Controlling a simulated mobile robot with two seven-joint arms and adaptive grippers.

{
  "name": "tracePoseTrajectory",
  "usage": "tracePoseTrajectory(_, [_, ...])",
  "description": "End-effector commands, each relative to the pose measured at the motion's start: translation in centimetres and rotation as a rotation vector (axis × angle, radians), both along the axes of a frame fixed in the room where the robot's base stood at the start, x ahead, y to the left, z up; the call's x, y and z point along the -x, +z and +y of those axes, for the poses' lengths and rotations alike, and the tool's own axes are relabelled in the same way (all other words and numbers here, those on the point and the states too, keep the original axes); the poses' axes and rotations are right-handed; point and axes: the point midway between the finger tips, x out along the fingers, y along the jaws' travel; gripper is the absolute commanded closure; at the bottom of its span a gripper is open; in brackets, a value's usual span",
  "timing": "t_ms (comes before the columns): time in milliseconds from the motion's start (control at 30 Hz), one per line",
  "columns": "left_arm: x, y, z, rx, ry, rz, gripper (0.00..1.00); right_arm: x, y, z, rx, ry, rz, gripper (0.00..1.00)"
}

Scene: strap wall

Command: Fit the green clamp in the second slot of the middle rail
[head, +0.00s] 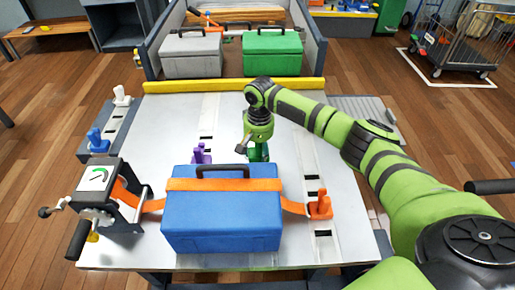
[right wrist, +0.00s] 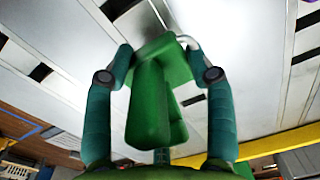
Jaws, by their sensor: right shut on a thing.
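My right gripper (head: 257,146) is shut on the green clamp (head: 259,154). It is over the white deck (head: 250,105), behind the blue case. In the right wrist view the green clamp (right wrist: 155,105) sits between both fingers of the gripper (right wrist: 160,53). Its far end hides part of the deck, so I cannot tell whether it touches a slot. One slotted rail (head: 207,125) runs left of the gripper, and another (head: 312,178) runs to its right. My left gripper is not in view.
A blue case (head: 222,220) lies under an orange strap (head: 225,184), between a winch (head: 98,195) and an orange clamp (head: 320,206). A purple clamp (head: 200,154) stands left of my gripper. Blue (head: 97,141) and white (head: 121,97) clamps stand at left. A yellow bar (head: 235,86) crosses behind.

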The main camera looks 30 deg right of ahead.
Motion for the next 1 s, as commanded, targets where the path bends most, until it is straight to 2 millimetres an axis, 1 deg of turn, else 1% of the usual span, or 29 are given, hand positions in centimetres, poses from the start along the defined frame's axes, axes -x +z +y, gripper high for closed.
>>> tracePoseTrajectory(67, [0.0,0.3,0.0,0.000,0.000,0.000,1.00,0.0,0.2,0.0,0.000,0.000,-0.001,0.73])
tracePoseTrajectory(467, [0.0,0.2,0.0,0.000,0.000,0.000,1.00,-0.1,0.0,0.0,0.000,0.000,-0.001,0.73])
tracePoseTrajectory(1000, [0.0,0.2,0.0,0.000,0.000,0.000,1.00,0.0,-1.3,0.1,-0.002,-0.001,-0.001,0.73])
